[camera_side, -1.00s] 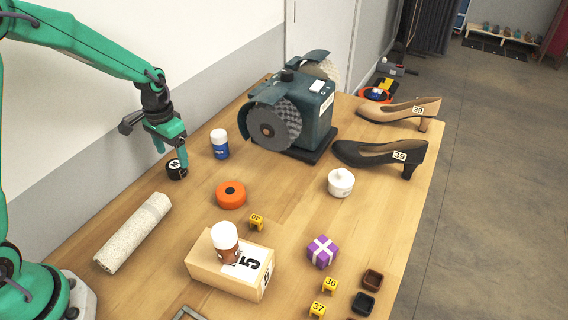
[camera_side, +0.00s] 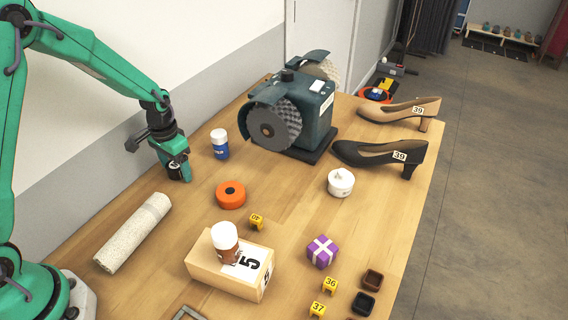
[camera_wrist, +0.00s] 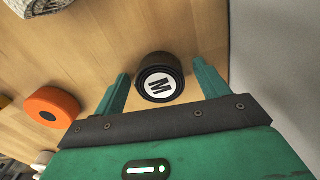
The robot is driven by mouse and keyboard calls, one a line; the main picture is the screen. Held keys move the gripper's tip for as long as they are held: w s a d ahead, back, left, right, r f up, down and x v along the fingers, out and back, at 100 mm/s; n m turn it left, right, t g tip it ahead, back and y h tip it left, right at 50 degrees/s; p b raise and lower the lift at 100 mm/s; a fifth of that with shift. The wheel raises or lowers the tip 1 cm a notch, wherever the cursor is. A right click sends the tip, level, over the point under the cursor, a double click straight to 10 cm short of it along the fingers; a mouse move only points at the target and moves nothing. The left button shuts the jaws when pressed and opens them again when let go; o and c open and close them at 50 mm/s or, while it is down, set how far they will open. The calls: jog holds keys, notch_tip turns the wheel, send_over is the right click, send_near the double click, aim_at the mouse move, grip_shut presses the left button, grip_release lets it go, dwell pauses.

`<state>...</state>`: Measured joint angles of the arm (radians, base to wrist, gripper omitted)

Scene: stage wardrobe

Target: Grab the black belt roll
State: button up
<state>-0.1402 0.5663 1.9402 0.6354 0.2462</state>
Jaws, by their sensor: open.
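The black belt roll (camera_wrist: 160,78) has a white label with an M and rests on the wooden table in the wrist view. My gripper (camera_wrist: 160,85) is open there, with one green finger on each side of the roll. The roll lies between the fingers; I see a gap on both sides. In the side view my gripper (camera_side: 180,174) is low over the table near the wall, and it covers most of the roll.
An orange roll (camera_side: 231,195) lies to the right of my gripper, and a blue bottle with a white cap (camera_side: 220,145) stands behind it. A rolled pale cloth (camera_side: 134,232) lies in front. A grinder-like machine (camera_side: 306,110) stands farther back. Bare table lies between them.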

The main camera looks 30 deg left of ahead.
aim_at(175, 164)
jog(key=c, duration=1.1)
jog(key=shift+r, duration=0.1)
jog(key=shift+r, duration=0.75)
notch_tip(175, 164, up, 2)
jog(key=shift+r, duration=0.1)
jog(key=s+d+r, duration=0.4)
jog(key=d+r, duration=0.3)
jog(key=d, duration=0.3)
jog(key=shift+s+d, duration=0.3)
jog(key=shift+d, duration=0.05)
